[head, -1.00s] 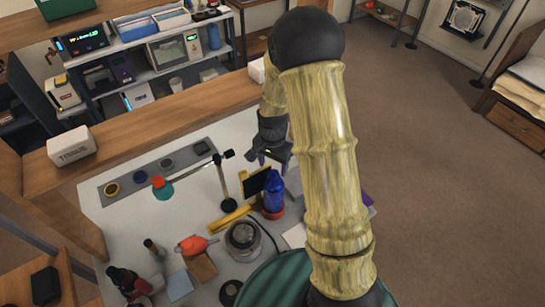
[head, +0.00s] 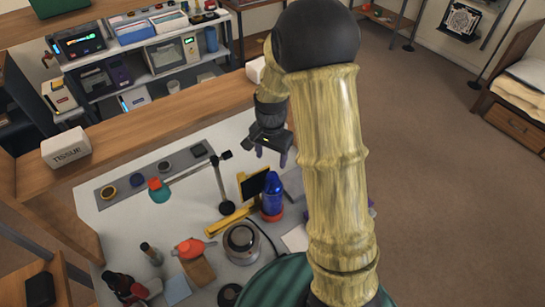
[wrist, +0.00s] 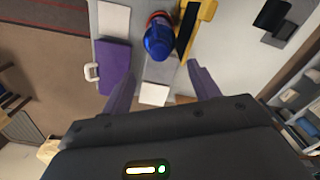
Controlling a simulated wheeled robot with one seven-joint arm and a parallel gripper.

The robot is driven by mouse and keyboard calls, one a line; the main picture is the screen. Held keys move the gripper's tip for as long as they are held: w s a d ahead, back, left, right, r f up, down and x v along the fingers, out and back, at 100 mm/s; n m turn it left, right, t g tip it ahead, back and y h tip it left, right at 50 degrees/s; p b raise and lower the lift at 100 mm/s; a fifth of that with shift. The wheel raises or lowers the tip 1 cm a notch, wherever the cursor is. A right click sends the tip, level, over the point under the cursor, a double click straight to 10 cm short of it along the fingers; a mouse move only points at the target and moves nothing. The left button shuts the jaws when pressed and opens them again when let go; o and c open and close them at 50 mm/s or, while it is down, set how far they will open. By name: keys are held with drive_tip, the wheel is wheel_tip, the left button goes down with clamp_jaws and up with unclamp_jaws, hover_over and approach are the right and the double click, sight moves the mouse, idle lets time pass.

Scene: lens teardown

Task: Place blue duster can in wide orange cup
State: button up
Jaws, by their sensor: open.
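The blue duster can (head: 274,190) stands upright on the white table, and its top also shows in the wrist view (wrist: 159,42). A red-orange cup-like piece (head: 271,215) is at the can's lower end, and its edge shows in the wrist view (wrist: 157,15). I cannot tell whether this is the wide orange cup or whether the can sits inside it. My gripper (head: 272,156) is open and empty, behind and above the can. In the wrist view its two purple fingers (wrist: 160,70) are spread, with the can beyond them.
A yellow stand with a dark panel (head: 252,184) is close beside the can on its left.

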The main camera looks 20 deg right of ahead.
drive_tip(key=s+r+n+t, duration=0.1)
drive_tip(key=s+r+n, duration=0.2)
drive_tip(key=s, duration=0.4)
drive_tip(key=s+r+n+t, duration=0.1)
drive_tip(key=s+r+n, duration=0.3)
drive_tip(key=s+n, duration=0.2)
drive_tip(key=shift+s+r+t, duration=0.15)
drive_tip(key=shift+s+t, duration=0.15)
drive_tip(key=shift+s, duration=0.35)
